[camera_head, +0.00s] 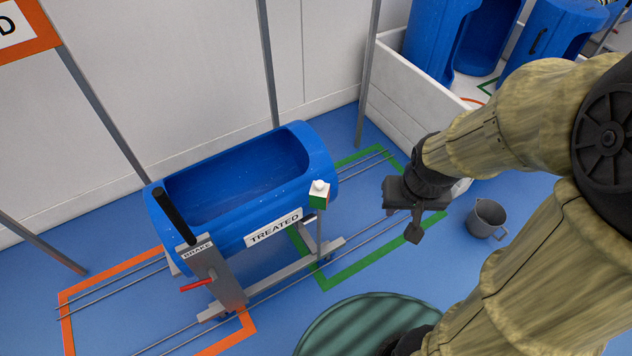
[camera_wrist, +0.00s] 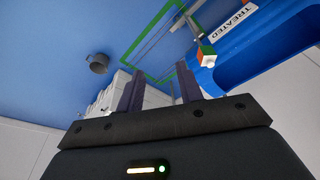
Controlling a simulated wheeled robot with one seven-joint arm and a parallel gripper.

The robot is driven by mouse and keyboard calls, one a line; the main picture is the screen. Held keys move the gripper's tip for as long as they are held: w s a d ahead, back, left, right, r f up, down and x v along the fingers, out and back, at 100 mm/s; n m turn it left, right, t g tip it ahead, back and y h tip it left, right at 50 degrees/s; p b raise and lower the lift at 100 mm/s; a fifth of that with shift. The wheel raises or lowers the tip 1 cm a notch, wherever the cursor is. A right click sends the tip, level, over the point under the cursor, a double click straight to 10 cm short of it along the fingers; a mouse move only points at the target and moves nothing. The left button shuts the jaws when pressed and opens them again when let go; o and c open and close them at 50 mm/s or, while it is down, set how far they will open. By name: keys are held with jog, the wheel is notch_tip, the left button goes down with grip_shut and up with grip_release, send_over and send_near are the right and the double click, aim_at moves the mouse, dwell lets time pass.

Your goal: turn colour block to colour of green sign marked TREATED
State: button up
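The colour block (camera_head: 319,197) sits on a thin post at the tub carrier's near side, with a white knob on top and a green face towards the head camera. In the wrist view the block (camera_wrist: 206,56) shows orange, green and white parts. The blue tub (camera_head: 328,160) bears a white plate marked TREATED (camera_head: 275,228); no green sign with that word is in view. My gripper (camera_head: 407,222) is to the right of the block, apart from it. In the wrist view its fingers (camera_wrist: 158,88) are spread with nothing between them.
A brake post (camera_head: 215,275) with a black lever and red handle stands at the tub's left end. Rails run through orange (camera_head: 66,325) and green (camera_head: 350,285) floor outlines. A grey bucket (camera_head: 487,218) stands at right, near a white-walled bin (camera_head: 400,100). An orange sign (camera_head: 40,40) is cut off.

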jog(key=shift+o, duration=1.2)
jog(key=shift+w+f, duration=0.1)
jog(key=w+d+f+n+t+y+b, duration=0.25)
jog(key=w+f+n+t+b, duration=0.5)
jog(key=w+f, duration=0.9)
jog(key=a+f+n+y+b, duration=0.3)
jog(key=a+f+y+b, duration=0.2)
jog(key=f+y+b, duration=0.5)
notch_tip(320, 180, down, 3)
jog(key=shift+w+a+r+n+y+b, duration=0.2)
jog(key=shift+w+n+y+b, duration=0.15)
jog(key=shift+y, duration=0.9)
